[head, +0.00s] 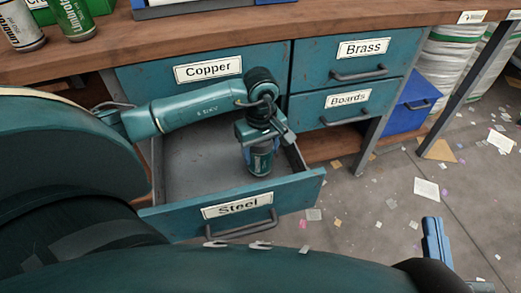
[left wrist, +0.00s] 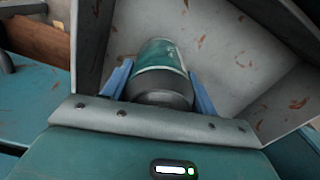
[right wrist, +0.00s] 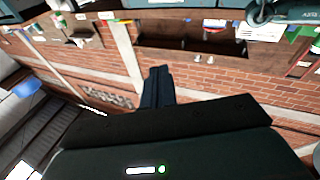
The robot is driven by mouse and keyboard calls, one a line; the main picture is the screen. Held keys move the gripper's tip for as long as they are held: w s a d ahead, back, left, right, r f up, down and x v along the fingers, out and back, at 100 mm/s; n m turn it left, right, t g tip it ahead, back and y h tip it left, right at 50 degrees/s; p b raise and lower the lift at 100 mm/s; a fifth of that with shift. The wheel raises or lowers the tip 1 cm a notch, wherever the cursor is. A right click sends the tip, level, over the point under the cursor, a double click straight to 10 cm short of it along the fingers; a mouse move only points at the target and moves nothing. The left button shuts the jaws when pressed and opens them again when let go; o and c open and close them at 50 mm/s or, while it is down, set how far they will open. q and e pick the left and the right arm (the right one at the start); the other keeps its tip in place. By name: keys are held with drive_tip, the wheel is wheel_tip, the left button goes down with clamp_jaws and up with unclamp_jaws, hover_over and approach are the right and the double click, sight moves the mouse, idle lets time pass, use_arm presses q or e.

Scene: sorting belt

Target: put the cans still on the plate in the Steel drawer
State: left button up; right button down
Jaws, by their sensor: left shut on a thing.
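My left gripper (head: 262,143) is shut on a green can (head: 261,160) inside the open Steel drawer (head: 238,207). The can is upright near the drawer's front right corner; I cannot tell whether it touches the floor. In the left wrist view the can (left wrist: 158,62) sits between two blue fingers (left wrist: 160,88). Two more cans, one white (head: 20,25) and one green (head: 72,18), stand on the bench at the upper left. No plate shows clearly. My right gripper (head: 436,246) is empty at the lower right, its fingers (right wrist: 157,87) together.
The Copper (head: 208,68), Brass (head: 362,48) and Boards (head: 345,101) drawers are shut. The wooden bench top (head: 200,35) runs above them. A blue bin (head: 405,112) stands under the bench at the right. The floor (head: 375,215) has scattered scraps.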

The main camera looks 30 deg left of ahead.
use_arm(q)
drive_tip(key=shift+f+b, duration=0.35)
drive_tip(key=shift+b, duration=0.05)
drive_tip(key=shift+f, duration=0.2)
drive_tip(key=o, duration=0.9)
drive_tip(key=shift+o, duration=0.2)
use_arm(e)
drive_tip(key=shift+a, duration=0.1)
use_arm(q)
drive_tip(key=shift+r, duration=0.1)
use_arm(e)
drive_tip(key=shift+r, duration=0.1)
